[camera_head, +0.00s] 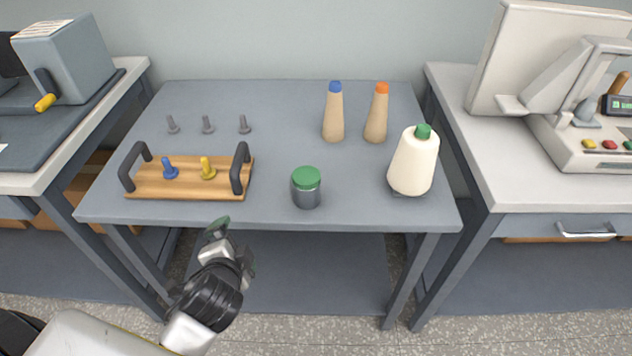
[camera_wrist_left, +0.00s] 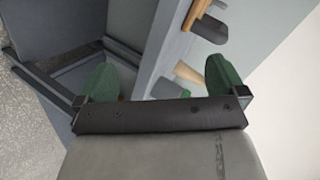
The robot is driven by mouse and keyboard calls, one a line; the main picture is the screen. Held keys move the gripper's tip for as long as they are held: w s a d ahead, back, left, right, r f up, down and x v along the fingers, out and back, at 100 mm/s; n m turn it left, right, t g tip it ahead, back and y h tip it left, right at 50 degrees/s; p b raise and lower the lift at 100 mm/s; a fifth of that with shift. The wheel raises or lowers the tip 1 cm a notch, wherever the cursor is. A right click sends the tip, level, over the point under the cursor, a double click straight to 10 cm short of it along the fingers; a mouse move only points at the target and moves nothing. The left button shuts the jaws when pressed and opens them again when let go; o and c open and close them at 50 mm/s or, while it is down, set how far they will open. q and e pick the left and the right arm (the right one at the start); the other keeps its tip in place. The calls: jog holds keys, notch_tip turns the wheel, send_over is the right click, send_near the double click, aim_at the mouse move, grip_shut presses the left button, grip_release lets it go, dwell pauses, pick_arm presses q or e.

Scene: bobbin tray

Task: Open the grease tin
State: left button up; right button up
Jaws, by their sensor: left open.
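The grease tin is a small dark grey jar (camera_head: 306,193) with a green lid (camera_head: 306,177) on top. It stands upright near the front edge of the grey table, and the lid sits on it. My left gripper (camera_head: 232,245) is in front of the table's front edge, to the left of the tin and apart from it. In the left wrist view the two green fingertips (camera_wrist_left: 160,78) stand wide apart with nothing held between them. A small green patch near the right fingertip there may be the lid, but I cannot tell. My right gripper is not in view.
A wooden tray (camera_head: 189,192) with black handles holds a blue and a yellow peg. Two tan cones (camera_head: 333,120) and a large white cone (camera_head: 412,165) stand to the right. The grey table (camera_head: 275,150) is clear in the middle.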

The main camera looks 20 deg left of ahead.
aim_at(294, 181)
pick_arm(q)
jog(key=w+d+r+m+t+h, duration=0.1)
jog(key=w+m+h, duration=0.3)
jog(key=m, duration=0.6)
jog(key=w+d+r+m+t+h, duration=0.2)
jog(key=w+m+h, duration=0.1)
jog(key=m, duration=0.8)
jog(key=w+d+r+m+t+h, duration=0.1)
jog(key=w+m+h, duration=0.3)
jog(key=m, duration=0.6)
jog(key=shift+w+d+r+t+h, duration=0.15)
jog(key=shift+d+r+h, duration=0.05)
jog(key=shift+r+h, duration=0.3)
jog(key=shift+w+d+r+t+h, duration=0.15)
jog(key=shift+r+h, duration=0.2)
jog(key=shift+h, duration=0.25)
jog(key=shift+f+m, duration=0.25)
jog(key=shift+m, duration=0.65)
jog(key=shift+g, duration=0.5)
jog(key=p+x, duration=0.1)
jog(key=x, duration=0.4)
jog(key=shift+d+x, duration=0.25)
jog(key=shift+x, duration=2.8)
jog(key=shift+s+f, duration=0.15)
jog(key=shift+s, duration=0.05)
jog(key=shift+c, duration=0.3)
